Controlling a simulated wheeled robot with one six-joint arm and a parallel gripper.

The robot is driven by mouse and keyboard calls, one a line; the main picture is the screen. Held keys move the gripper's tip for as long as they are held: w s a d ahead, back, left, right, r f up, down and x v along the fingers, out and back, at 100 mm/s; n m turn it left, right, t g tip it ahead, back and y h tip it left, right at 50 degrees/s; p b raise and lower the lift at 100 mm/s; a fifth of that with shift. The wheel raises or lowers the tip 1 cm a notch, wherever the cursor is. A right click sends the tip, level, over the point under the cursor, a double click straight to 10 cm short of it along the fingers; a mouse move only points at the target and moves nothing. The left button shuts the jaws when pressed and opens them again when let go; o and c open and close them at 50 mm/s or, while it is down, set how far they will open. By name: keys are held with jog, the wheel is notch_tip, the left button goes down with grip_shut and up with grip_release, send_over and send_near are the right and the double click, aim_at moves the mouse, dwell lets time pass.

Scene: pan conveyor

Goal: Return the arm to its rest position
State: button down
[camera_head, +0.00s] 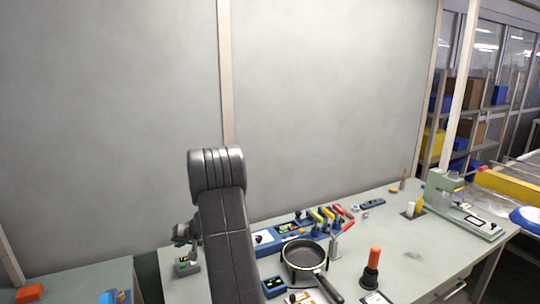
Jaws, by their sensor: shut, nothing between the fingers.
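My own dark grey arm (224,215) rises from the bottom edge, left of the middle. Its rounded top joint stands in front of the back wall. My gripper cannot be made out; the far part of the arm is hidden behind the near link. A black pan (304,256) stands on the workbench to the right of my arm, its handle pointing toward the lower right.
The grey-green workbench (400,240) holds a blue tool rack (268,240), an orange-handled tool (374,258) and a pale green machine (455,205). A small dark device (183,235) shows left of my arm. Another table (80,283) stands lower left.

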jog(key=shift+r+p, duration=0.6)
jog(key=shift+f, duration=0.2)
jog(key=b, duration=0.7)
send_over(184, 265)
notch_tip(184, 265, down, 4)
jog(key=shift+f, duration=0.2)
jog(key=shift+r+p, duration=0.5)
jog(key=shift+p, duration=1)
jog(key=p, duration=0.4)
jog(key=shift+s, duration=0.1)
